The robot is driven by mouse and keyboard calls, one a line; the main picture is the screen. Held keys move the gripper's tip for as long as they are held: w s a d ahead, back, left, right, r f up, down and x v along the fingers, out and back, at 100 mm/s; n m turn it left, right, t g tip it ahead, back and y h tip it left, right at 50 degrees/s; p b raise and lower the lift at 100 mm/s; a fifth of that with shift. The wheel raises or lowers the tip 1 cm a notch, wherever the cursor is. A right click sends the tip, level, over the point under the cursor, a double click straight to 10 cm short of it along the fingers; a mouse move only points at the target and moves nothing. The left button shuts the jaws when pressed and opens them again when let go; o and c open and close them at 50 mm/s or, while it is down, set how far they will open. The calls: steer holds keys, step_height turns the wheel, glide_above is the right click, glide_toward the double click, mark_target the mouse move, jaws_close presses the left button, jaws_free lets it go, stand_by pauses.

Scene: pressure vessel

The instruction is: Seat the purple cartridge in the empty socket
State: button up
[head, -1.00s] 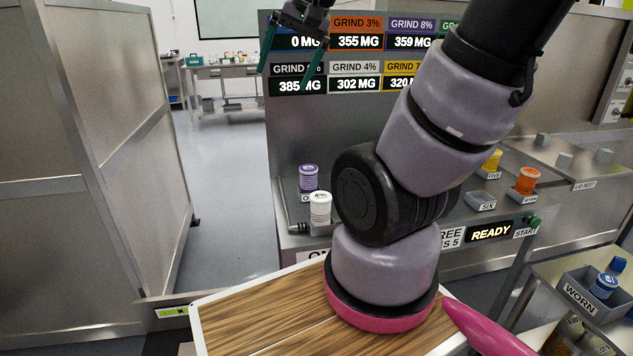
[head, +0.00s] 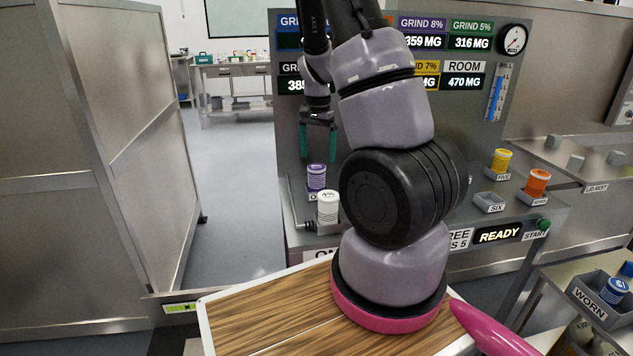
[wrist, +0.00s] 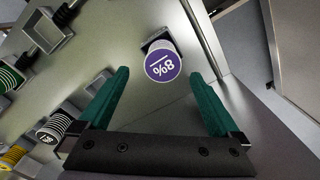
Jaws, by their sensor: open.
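The purple cartridge (head: 316,177) stands upright in a grey holder at the left end of the bench, behind a white cartridge (head: 328,207). In the wrist view its round purple lid (wrist: 162,66), marked 8%, lies ahead of the fingers, between their tips in the picture. My gripper (head: 318,158) points down above the purple cartridge, its two teal fingers open and empty. They look apart from the cartridge. An empty grey socket (head: 490,202), labelled SIX, is on the right part of the bench. My arm hides the middle of the bench.
A yellow cartridge (head: 501,161) and an orange cartridge (head: 537,183) stand near the empty socket. A grey WORN bin (head: 592,301) with a blue-lidded cartridge is at the lower right. The upright display panel (head: 290,110) rises behind my gripper.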

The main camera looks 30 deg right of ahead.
mark_target(316, 177)
steer(key=f, duration=0.8)
steer(key=shift+a+f, duration=0.25)
steer(key=shift+f, duration=0.1)
steer(key=shift+w, duration=0.1)
jaws_close()
